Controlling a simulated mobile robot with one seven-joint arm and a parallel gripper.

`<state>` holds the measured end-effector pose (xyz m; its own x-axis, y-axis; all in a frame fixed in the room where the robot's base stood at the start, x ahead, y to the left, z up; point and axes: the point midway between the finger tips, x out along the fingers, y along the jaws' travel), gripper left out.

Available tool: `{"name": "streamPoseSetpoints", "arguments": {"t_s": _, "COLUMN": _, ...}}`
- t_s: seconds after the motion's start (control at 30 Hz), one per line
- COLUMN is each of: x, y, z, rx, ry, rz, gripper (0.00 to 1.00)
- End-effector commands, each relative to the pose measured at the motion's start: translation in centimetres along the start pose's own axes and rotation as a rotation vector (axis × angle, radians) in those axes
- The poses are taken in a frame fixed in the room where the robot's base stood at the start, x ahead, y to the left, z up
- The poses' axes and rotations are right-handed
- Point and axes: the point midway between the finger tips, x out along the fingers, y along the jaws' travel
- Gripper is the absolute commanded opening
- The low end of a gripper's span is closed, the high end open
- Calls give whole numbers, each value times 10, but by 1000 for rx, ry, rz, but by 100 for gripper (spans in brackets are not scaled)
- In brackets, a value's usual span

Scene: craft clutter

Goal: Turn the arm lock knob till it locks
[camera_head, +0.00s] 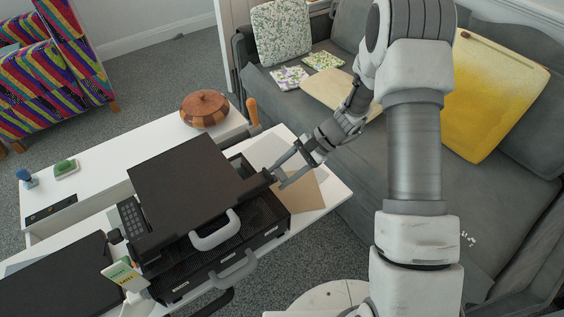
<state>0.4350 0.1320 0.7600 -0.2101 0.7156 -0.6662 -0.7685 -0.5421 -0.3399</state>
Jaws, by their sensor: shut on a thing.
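A black machine with a flat square lid (185,185), a grey handle (215,232) and a keypad (132,216) sits on the white table. The arm lock knob (268,177) is a small dark part at the machine's right side, largely hidden by my fingers. My gripper (276,179) reaches down from the upper right, with its fingertips on either side of the knob, shut on it. How far the knob is turned cannot be made out.
A wooden lidded bowl (204,108) and an orange handle (253,113) stand behind the machine. A brown sheet (303,191) lies to the right of it. A second black device (60,280) and a small card (122,275) are at the lower left. A grey sofa (350,180) borders the right.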

Motion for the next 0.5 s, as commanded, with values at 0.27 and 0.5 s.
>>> {"name": "streamPoseSetpoints", "arguments": {"t_s": 0.27, "x": -2, "y": -2, "z": 2, "rx": 144, "ry": 0, "rz": 147, "gripper": 0}}
{"name": "streamPoseSetpoints", "arguments": {"t_s": 0.5, "x": -1, "y": -2, "z": 1, "rx": 221, "ry": 0, "rz": 223, "gripper": 0}}
